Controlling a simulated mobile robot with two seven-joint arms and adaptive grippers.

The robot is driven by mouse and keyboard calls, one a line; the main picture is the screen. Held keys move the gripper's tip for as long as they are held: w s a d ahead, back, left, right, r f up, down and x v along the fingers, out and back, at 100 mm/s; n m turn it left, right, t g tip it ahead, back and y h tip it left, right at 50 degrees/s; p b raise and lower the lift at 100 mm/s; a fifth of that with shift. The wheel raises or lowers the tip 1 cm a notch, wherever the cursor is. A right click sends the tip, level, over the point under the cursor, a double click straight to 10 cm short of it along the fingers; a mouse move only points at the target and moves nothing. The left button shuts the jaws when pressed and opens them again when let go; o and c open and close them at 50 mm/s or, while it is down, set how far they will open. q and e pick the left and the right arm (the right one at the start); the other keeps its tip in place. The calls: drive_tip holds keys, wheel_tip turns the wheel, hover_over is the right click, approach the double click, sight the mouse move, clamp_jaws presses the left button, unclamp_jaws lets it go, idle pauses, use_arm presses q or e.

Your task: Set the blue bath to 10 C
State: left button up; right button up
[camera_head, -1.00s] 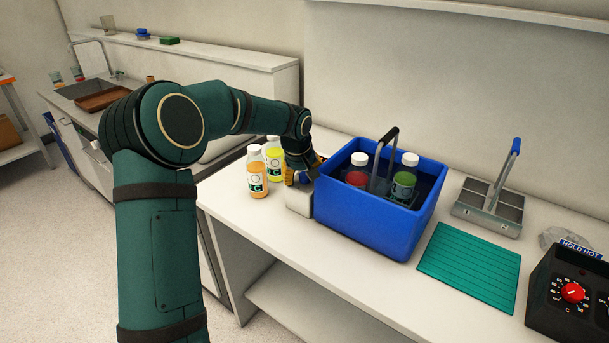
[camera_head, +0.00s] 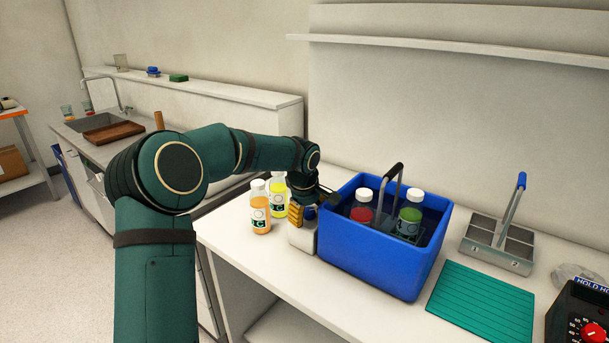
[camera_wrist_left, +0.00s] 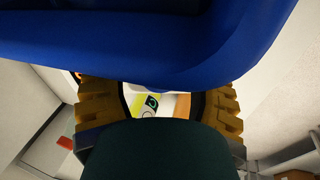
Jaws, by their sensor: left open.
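The blue bath (camera_head: 372,258) is an open blue tub on the bench. It holds a red bottle (camera_head: 361,212) and a green bottle (camera_head: 408,221) in a carrier with a dark handle. A white control box (camera_head: 303,238) stands against its left side, with a bit of blue (camera_head: 310,213), probably its knob, showing at the top. My left gripper (camera_head: 300,212) is at the box's top, open, and partly hides it; I cannot tell whether it touches. In the left wrist view its yellow-padded fingers (camera_wrist_left: 158,100) are spread below the blue wall. The knob's setting is not readable.
An orange bottle (camera_head: 260,215) and a yellow bottle (camera_head: 278,198) stand close left of the gripper. Right of the bath lie a green ribbed mat (camera_head: 483,302), a grey metal carrier (camera_head: 497,247) and a dark hot unit with a red dial (camera_head: 592,332).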

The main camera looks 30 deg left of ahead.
use_arm(q)
drive_tip(key=n, duration=0.5)
drive_tip(key=shift+n, duration=0.4)
drive_tip(key=a+p+v, duration=0.1)
drive_tip(key=p+v, duration=0.1)
drive_tip(key=v, duration=1.1)
drive_tip(key=shift+d+r+g, duration=0.3)
drive_tip(key=shift+d+r, duration=0.15)
drive_tip(key=shift+d, duration=0.05)
drive_tip(key=shift+w, duration=0.2)
